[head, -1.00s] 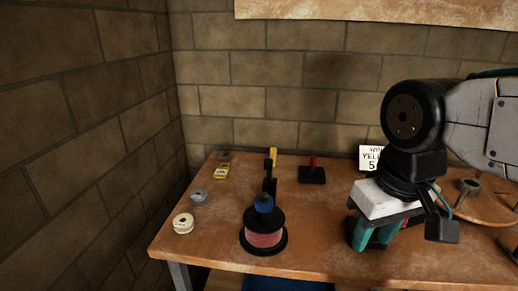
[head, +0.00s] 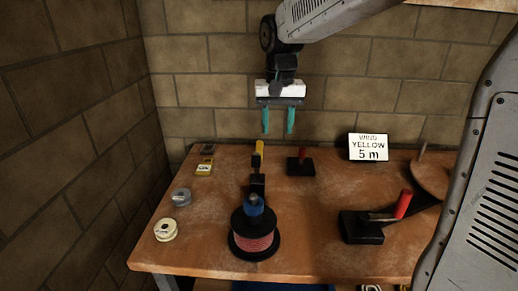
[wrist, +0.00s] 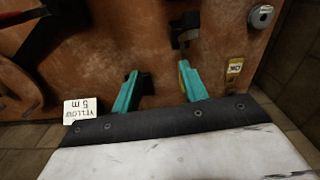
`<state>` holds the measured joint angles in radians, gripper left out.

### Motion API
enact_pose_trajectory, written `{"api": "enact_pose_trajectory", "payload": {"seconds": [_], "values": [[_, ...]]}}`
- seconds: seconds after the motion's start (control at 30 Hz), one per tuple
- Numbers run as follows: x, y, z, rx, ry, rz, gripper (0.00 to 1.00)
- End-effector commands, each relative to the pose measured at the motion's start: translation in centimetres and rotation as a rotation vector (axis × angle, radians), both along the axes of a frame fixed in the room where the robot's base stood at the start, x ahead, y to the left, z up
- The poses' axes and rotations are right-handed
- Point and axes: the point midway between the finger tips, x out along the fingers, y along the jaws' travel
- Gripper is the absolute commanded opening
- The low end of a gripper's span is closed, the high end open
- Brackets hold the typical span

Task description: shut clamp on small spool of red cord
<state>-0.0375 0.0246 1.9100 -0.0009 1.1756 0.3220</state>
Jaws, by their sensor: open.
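The spool of red cord (head: 255,243) stands upright on a black round base at the table's front, with a blue knob (head: 254,204) on top. Just behind it is a black clamp (head: 257,184) with a yellow-tipped lever (head: 259,148) standing up. My gripper (head: 278,133) is open and empty, its teal fingers pointing down, above and behind the clamp near the wall. In the wrist view my gripper (wrist: 159,69) shows the yellow lever tip (wrist: 183,72) beside its right finger, partly hidden. The red cord is not clearly visible there.
A black block with a red handle (head: 301,164) stands at the back; a larger one (head: 366,226) stands at right. A sign (head: 369,147) reads yellow 5 m. A white spool (head: 165,231), grey spool (head: 182,197) and yellow item (head: 204,169) line the left edge.

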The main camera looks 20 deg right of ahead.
Motion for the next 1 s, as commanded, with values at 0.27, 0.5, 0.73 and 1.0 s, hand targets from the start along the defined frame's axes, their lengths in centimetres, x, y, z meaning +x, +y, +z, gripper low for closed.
{"api": "enact_pose_trajectory", "payload": {"seconds": [0.27,0.5,0.73,1.0], "values": [[8.7,0.8,-4.2,0.001,0.027,-0.085,0.44],[10.8,1.1,-6.0,0.002,0.033,-0.109,0.44],[10.8,1.0,-9.4,0.001,0.036,-0.109,0.44],[10.8,1.0,-12.8,0.002,0.033,-0.109,0.44]]}}
